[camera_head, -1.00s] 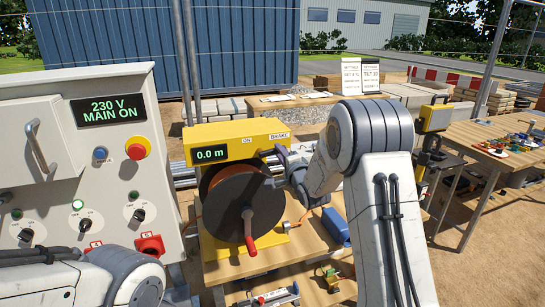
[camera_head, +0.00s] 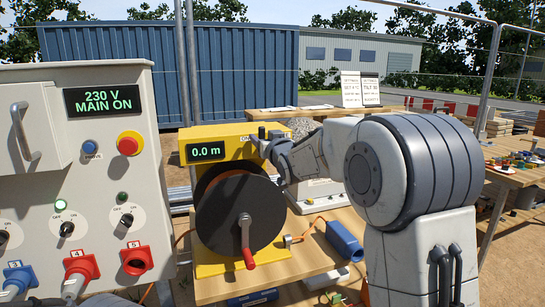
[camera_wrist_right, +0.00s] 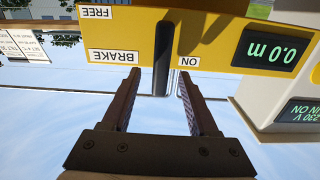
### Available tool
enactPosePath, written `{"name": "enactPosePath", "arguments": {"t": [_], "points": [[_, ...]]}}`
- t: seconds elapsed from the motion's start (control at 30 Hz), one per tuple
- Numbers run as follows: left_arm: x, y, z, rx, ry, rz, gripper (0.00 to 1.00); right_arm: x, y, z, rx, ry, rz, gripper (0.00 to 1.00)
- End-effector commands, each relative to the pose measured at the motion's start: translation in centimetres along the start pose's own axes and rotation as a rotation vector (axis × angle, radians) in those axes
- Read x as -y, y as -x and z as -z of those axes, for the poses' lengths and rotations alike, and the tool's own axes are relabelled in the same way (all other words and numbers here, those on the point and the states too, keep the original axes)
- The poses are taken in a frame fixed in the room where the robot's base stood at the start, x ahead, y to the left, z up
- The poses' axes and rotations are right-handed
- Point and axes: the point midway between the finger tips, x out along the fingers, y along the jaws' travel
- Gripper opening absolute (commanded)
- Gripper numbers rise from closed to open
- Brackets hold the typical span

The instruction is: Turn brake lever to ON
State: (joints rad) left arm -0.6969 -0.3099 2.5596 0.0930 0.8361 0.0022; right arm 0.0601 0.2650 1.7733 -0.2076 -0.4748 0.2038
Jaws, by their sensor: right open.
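The yellow cable reel unit (camera_head: 215,262) has a dark drum (camera_head: 238,212), a red-tipped crank (camera_head: 247,240) and a display reading 0.0 m (camera_head: 208,152). In the right wrist view, which is upside down, a dark upright brake lever (camera_wrist_right: 163,55) stands against the yellow face beside the ON label (camera_wrist_right: 189,62), with BRAKE and FREE labels across from it. My right gripper (camera_wrist_right: 158,82) is open, its fingers on either side of the lever's end; contact cannot be told. In the head view, my right gripper (camera_head: 262,140) is at the reel's top and hides the lever. My left gripper is out of view.
A control panel (camera_head: 100,185) with a red emergency button (camera_head: 130,143) and coloured sockets stands at the left. A blue box (camera_head: 344,240) lies on the wooden table (camera_head: 310,262) right of the reel. Another table with sign cards (camera_head: 360,90) is behind.

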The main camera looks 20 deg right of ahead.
Motion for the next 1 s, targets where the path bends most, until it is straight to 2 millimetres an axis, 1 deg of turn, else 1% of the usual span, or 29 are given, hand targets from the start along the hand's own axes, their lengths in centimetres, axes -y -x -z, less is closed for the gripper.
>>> {"name": "enactPosePath", "arguments": {"t": [0.03, 0.07, 0.33, 0.43, 0.6, 0.8, 1.0], "points": [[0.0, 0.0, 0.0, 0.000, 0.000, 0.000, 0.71, 0.0, 0.0, 0.0, 0.000, 0.000, 0.000, 0.79], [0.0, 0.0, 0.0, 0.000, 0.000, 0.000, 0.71, 0.0, 0.0, 0.0, -0.001, 0.000, 0.000, 0.90], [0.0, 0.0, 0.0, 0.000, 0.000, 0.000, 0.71, 0.0, 0.0, 0.0, -0.001, -0.001, 0.000, 0.90], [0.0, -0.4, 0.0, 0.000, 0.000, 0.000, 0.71, 0.0, 0.4, -0.1, -0.002, -0.001, 0.000, 0.90], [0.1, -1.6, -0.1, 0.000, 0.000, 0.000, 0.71, -0.1, 2.3, -0.2, -0.004, -0.001, -0.001, 0.90], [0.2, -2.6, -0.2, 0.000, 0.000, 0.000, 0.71, 0.0, 4.7, -0.2, -0.004, 0.000, -0.001, 0.90], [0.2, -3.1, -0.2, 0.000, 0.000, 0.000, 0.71, 0.0, 6.7, 0.0, -0.003, -0.002, 0.000, 0.90]]}}
